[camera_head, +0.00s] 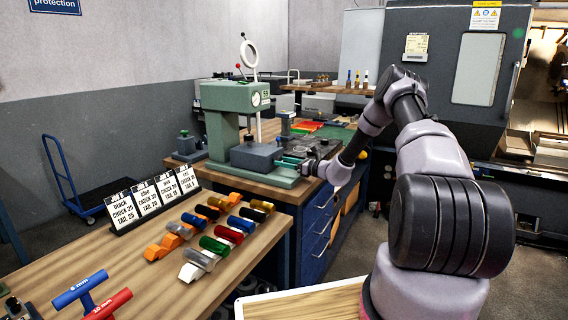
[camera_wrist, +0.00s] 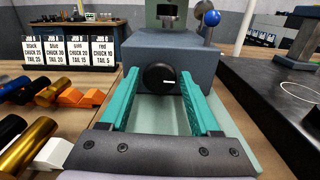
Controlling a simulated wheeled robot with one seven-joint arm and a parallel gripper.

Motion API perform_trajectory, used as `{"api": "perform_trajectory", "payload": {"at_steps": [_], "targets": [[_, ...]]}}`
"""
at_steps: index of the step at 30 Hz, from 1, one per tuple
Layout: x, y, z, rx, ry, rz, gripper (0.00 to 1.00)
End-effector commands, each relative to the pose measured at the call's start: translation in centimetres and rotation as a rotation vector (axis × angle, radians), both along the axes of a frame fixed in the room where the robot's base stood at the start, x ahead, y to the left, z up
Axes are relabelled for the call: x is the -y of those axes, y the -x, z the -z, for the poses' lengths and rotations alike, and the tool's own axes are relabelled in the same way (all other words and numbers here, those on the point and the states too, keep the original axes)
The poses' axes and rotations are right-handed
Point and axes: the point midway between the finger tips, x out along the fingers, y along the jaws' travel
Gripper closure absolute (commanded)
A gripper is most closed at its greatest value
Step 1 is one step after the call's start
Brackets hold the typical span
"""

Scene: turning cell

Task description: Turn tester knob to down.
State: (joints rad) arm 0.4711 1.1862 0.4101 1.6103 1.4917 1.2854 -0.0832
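The tester (camera_head: 222,120) is a green machine with a round dial on the bench. A grey block (camera_head: 254,155) sits on its green base, and the block (camera_wrist: 195,62) fills the middle of the wrist view. The round black knob (camera_wrist: 156,74) is on the block's near face, its white mark pointing right. In the head view the knob is hidden. My gripper (camera_wrist: 161,78) has teal fingers, one on each side of the knob, with narrow gaps visible. It is open and holds nothing. In the head view my gripper (camera_head: 290,162) is at the block's right side.
A blue-balled lever (camera_wrist: 211,18) rises behind the block. A dark flat slab (camera_wrist: 275,105) lies at right in the wrist view. Job cards (camera_head: 146,199) and several coloured cylinders (camera_head: 228,234) are on the wooden table. A large lathe (camera_head: 455,85) stands at the back right.

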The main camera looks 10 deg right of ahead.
Motion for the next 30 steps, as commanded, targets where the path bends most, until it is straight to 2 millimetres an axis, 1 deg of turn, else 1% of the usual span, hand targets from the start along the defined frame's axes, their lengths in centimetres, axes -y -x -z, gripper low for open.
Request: {"api": "perform_trajectory", "payload": {"at_steps": [1, 2, 3, 4, 5, 11, 17, 23, 30], "targets": [[0.01, 0.01, -0.01, 0.000, 0.000, 0.000, 0.60], [0.02, 0.01, -0.01, 0.000, 0.000, 0.000, 0.72], [0.02, 0.01, -0.01, 0.000, 0.000, 0.000, 0.87], [0.02, 0.01, -0.01, 0.000, 0.000, 0.000, 0.98], [0.02, 0.01, -0.01, 0.000, 0.000, 0.000, 1.00], [0.01, 0.02, -0.02, 0.011, 0.010, 0.000, 1.00], [-0.03, 0.05, -0.03, 0.067, 0.058, -0.001, 1.00], [-0.10, 0.10, -0.04, 0.177, 0.153, -0.001, 1.00], [-0.14, 0.18, 0.01, 0.347, 0.302, -0.001, 1.00]]}}
